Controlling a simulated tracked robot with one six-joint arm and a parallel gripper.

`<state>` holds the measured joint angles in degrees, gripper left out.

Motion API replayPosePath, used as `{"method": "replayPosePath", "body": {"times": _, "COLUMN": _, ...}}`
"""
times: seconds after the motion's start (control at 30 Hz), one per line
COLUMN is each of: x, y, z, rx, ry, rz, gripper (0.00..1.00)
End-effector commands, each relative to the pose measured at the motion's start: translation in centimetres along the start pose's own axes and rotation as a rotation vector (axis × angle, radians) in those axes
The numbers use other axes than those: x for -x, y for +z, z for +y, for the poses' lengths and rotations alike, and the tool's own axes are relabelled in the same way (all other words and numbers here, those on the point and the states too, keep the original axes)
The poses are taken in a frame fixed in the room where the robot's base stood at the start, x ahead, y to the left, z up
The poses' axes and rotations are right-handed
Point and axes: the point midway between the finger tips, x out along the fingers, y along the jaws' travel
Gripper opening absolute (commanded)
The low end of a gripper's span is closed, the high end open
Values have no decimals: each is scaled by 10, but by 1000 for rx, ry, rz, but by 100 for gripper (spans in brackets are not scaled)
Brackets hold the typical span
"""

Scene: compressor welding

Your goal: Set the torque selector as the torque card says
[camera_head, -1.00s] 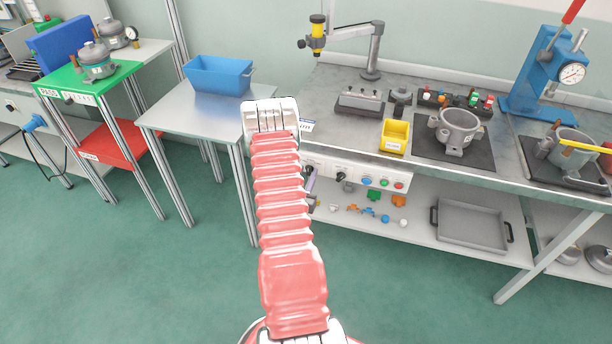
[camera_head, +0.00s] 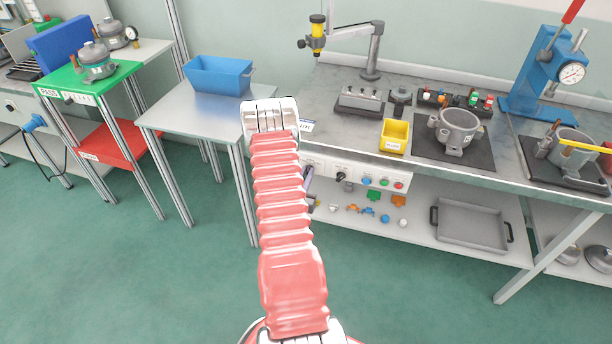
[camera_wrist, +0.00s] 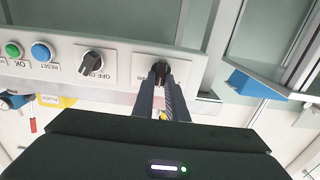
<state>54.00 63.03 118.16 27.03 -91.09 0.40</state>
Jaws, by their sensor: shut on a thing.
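A dark rotary selector (camera_wrist: 160,68) sits on a pale plate on the control panel in the wrist view. My gripper (camera_wrist: 161,84) is shut on this knob, one finger on each side. The fingers hide much of the knob and its scale, so I cannot tell its setting. A second black knob (camera_wrist: 91,63), labelled OFF and ON, stands beside it to the left. A small white card with a blue edge (camera_head: 306,126) shows on the bench beside my arm in the head view. Its text is too small to read, and I cannot tell whether it is the torque card.
A blue RESET button (camera_wrist: 41,51) and a green OK button (camera_wrist: 13,50) are left of the knobs in the wrist view. The bench (camera_head: 350,125) carries a yellow bin (camera_head: 395,136) and a grey housing (camera_head: 455,130). A blue bin (camera_head: 218,76) stands on the side table.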

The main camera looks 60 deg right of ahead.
Motion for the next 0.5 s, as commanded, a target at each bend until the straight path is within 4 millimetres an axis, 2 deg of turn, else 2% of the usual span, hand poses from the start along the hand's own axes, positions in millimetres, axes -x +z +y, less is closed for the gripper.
{"method": "replayPosePath", "body": {"times": 0.27, "x": -2, "y": 1, "z": 0, "rx": 55, "ry": 1, "rz": -2, "gripper": 0}}
{"method": "replayPosePath", "body": {"times": 0.5, "x": -2, "y": 1, "z": -1, "rx": 188, "ry": 1, "rz": -1, "gripper": 0}}
